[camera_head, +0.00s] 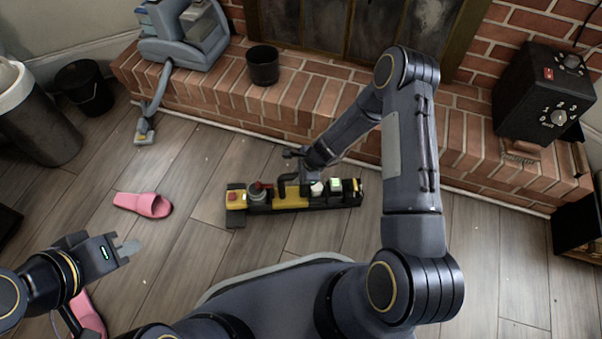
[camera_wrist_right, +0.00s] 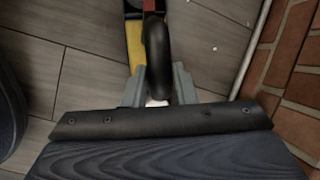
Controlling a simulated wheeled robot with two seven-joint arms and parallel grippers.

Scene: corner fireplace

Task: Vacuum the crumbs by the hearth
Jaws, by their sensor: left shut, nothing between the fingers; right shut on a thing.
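A long yellow and black device (camera_head: 290,197), apparently the vacuum, lies on the wooden floor in front of the brick hearth. It has a red part at its left end and a green-lit part near its right end. My right gripper (camera_head: 292,176) is shut on its black curved handle, which the right wrist view shows between the fingers (camera_wrist_right: 158,85). My left gripper (camera_head: 128,248) is shut and empty above the floor at lower left. Small pale specks, perhaps crumbs (camera_head: 205,158), are scattered on the floor; another speck shows in the right wrist view (camera_wrist_right: 215,48).
The brick hearth (camera_head: 330,105) runs along the back, with a black cup (camera_head: 263,66) and a dark dial box (camera_head: 545,95) on it. A grey-blue hose machine (camera_head: 185,38) stands at upper left. Bins (camera_head: 38,125) and a pink slipper (camera_head: 143,205) are at left.

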